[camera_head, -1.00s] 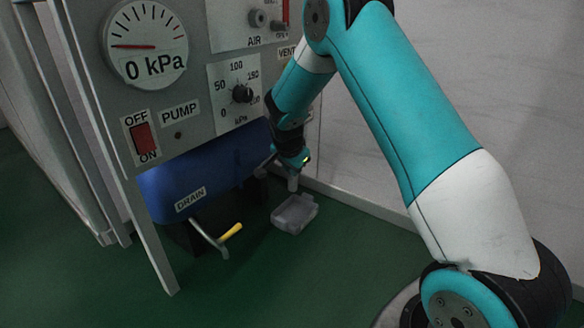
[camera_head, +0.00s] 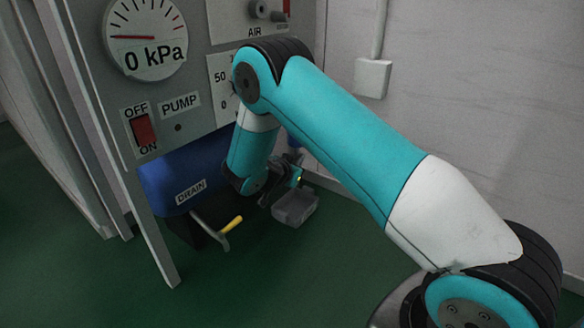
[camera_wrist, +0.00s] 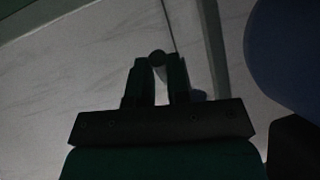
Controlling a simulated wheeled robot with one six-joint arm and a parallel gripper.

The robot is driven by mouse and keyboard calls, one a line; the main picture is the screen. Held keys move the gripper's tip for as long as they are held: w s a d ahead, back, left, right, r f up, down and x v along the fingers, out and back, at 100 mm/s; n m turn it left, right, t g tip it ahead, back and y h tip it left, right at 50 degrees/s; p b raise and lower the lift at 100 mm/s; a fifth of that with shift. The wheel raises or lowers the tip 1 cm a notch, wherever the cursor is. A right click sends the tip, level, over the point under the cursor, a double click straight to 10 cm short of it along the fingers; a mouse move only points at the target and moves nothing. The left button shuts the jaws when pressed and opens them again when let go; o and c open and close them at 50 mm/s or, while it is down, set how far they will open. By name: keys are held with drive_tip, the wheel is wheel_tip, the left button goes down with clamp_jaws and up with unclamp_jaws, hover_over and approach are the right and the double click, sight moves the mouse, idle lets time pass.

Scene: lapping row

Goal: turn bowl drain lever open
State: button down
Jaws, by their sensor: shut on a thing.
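My gripper shows in the wrist view (camera_wrist: 157,66), its two fingers closed on a small dark round thing (camera_wrist: 157,57) at the fingertips. It looks like a knob or lever end, but I cannot tell for sure. A lever with a yellow handle (camera_head: 232,225) hangs under the blue tank (camera_head: 165,190) by the DRAIN label (camera_head: 191,192), to the left of and apart from my wrist.
The grey tray (camera_head: 296,208) sits on the green floor beneath my wrist. The control panel (camera_head: 200,125), with its gauge (camera_head: 146,38) at 0 kPa and red pump switch (camera_head: 143,129), stands close behind my forearm. A pale wall (camera_head: 470,100) bounds the right. The front floor is clear.

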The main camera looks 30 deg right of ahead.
drive_tip(key=shift+d+f+t+h, duration=0.2)
drive_tip(key=shift+f+t+h, duration=0.3)
drive_tip(key=shift+f+h, duration=0.45)
drive_tip(key=shift+w+d+f+n+t+h, duration=0.15)
drive_tip(key=shift+d+n+t+h, duration=0.2)
drive_tip(key=shift+h, duration=0.7)
drive_tip(key=c, duration=1.1)
unclamp_jaws()
drive_tip(key=shift+d, duration=0.1)
drive_tip(key=p+v, duration=0.9)
drive_tip(key=v, duration=0.8)
drive_tip(key=shift+s+a+f, duration=0.25)
